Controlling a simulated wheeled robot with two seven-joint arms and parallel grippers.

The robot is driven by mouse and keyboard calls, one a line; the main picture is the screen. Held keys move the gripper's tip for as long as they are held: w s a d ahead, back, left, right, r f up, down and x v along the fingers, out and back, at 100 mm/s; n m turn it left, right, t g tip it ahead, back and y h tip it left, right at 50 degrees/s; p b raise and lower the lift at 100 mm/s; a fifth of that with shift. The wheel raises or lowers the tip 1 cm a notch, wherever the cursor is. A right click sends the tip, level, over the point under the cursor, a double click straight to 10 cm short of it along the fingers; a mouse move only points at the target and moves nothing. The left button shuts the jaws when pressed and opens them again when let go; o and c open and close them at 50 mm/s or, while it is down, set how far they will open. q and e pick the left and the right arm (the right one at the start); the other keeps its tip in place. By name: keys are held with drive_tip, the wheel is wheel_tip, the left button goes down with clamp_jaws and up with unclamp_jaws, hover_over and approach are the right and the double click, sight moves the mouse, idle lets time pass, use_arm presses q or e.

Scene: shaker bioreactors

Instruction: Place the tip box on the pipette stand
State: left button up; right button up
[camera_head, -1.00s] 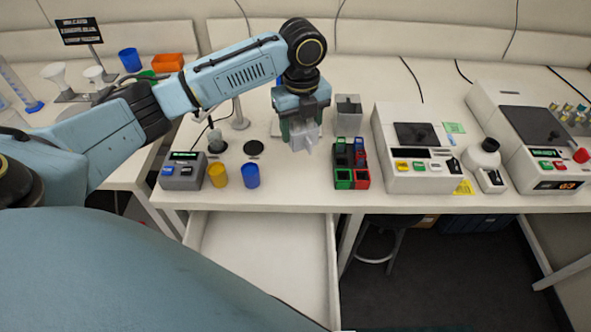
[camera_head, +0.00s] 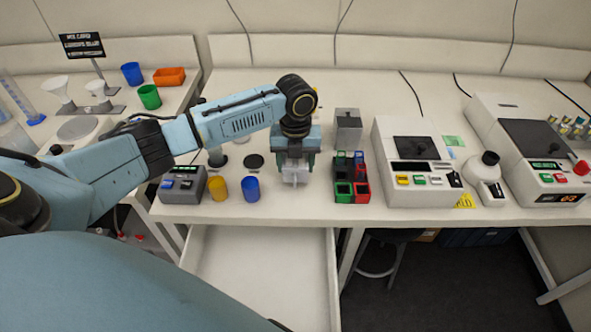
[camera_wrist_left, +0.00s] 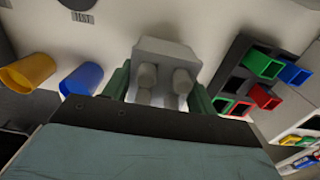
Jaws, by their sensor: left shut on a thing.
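My left gripper (camera_head: 296,164) is shut on a pale grey box, which I take to be the tip box (camera_head: 295,179). It holds the box over the front part of the bench, between the blue cup and the coloured rack. In the left wrist view the gripper's green fingers (camera_wrist_left: 160,88) are on both sides of the box (camera_wrist_left: 166,48), with rounded grey shapes in front of it. Whether the box touches the bench is unclear. I cannot identify the pipette stand with certainty. My right gripper is not in view.
A dark rack (camera_head: 341,172) with green, red and blue square holders is just right of the box. A blue cup (camera_head: 251,189) and yellow cup (camera_head: 219,188) stand left. A grey container (camera_head: 348,127) is behind the rack. An open drawer (camera_head: 262,262) is below.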

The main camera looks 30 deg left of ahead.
sight(296, 161)
use_arm(q)
drive_tip(key=shift+f, duration=1.25)
drive_tip(key=shift+f, duration=0.15)
drive_tip(key=o, duration=1)
wheel_tip(296, 161, up, 12)
drive_tip(key=shift+r+p, duration=0.2)
drive_tip(key=shift+p, duration=0.1)
drive_tip(key=shift+f, duration=0.1)
